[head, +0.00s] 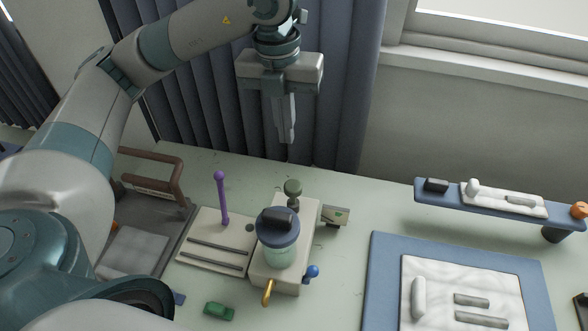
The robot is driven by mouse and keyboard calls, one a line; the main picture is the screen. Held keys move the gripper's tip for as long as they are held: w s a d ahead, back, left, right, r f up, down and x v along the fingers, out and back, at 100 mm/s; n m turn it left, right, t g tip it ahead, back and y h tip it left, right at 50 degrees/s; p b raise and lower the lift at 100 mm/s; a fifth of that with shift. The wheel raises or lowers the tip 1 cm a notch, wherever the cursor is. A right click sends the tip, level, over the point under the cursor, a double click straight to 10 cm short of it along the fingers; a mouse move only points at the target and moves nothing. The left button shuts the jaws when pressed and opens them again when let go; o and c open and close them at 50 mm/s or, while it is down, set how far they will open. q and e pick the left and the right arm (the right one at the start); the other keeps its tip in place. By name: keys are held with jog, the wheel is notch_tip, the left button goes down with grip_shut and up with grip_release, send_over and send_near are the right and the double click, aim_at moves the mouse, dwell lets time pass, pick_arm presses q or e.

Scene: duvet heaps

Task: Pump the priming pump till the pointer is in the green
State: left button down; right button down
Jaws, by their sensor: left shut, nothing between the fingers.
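The priming pump seems to be the unit on a cream block (310,225) at the middle of the table. It has a clear jar with a dark blue cap (278,226), and a grey-green knob (293,187) stands behind the cap. A small plate with a green patch (335,216) sticks out at its right and may be the gauge; its pointer is too small to read. My left gripper (287,138) is shut and empty, fingers down, above and behind the knob, apart from it. My right gripper is not in view.
A yellow hook (267,292) and a blue knob (312,271) are on the block's front. A slotted board with a purple stick (221,200) stands left. A green toy car (219,311) lies in front. A blue tray (376,275) and raised shelf (430,198) are right.

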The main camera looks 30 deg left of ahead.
aim_at(289, 187)
pick_arm(q)
jog(key=shift+s, duration=0.1)
jog(key=f+p, duration=0.1)
jog(key=f, duration=0.3)
jog(key=f+p, duration=0.2)
jog(key=f, duration=0.3)
jog(key=f+p, duration=0.2)
jog(key=f, duration=0.2)
jog(key=shift+w+d+f, duration=0.3)
jog(key=shift+f, duration=0.2)
jog(key=shift+f, duration=0.1)
notch_tip(289, 187, down, 4)
jog(key=b, duration=0.4)
jog(key=shift+f+b, duration=0.2)
jog(key=shift+b, duration=0.15)
jog(key=shift+s, duration=0.15)
jog(key=shift+s+f, duration=0.1)
jog(key=shift+f, duration=0.1)
jog(key=shift+r, duration=0.15)
